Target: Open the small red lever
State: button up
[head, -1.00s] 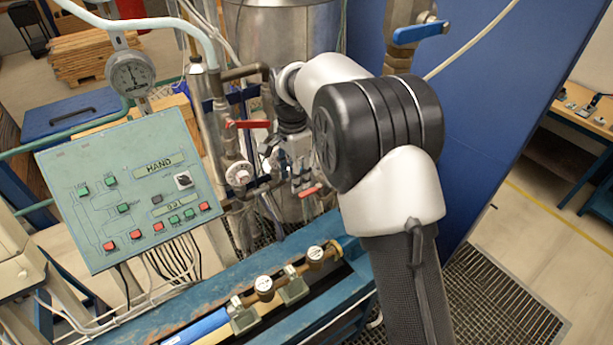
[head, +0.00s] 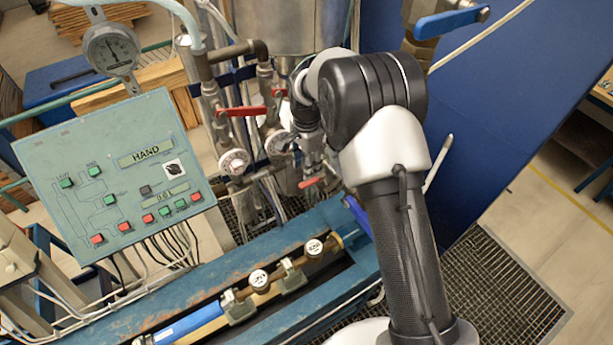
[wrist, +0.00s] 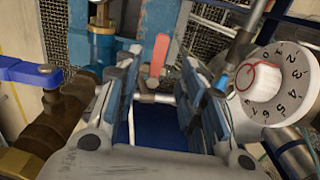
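The small red lever (head: 312,182) sits low on the pipework, left of my arm in the head view. In the wrist view the red lever (wrist: 158,56) stands upright on a metal pipe, between and beyond the fingers. My gripper (wrist: 160,82) is open, with one finger on each side of the lever in the picture and nothing held. I cannot tell how deep the fingertips reach relative to the lever. In the head view my wrist partly hides the gripper.
A larger red lever (head: 240,111) is up and left. A white numbered dial (wrist: 275,84) is close right of the fingers; a blue handle (wrist: 30,72) on a brass valve (wrist: 55,125) is left. The green control panel (head: 105,180) and blue bench (head: 190,285) stand nearby.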

aim_at(306, 183)
notch_tip(306, 183, down, 7)
jog(key=shift+r+p, duration=0.1)
jog(key=shift+p, duration=0.4)
jog(key=shift+c, duration=0.4)
grip_shut()
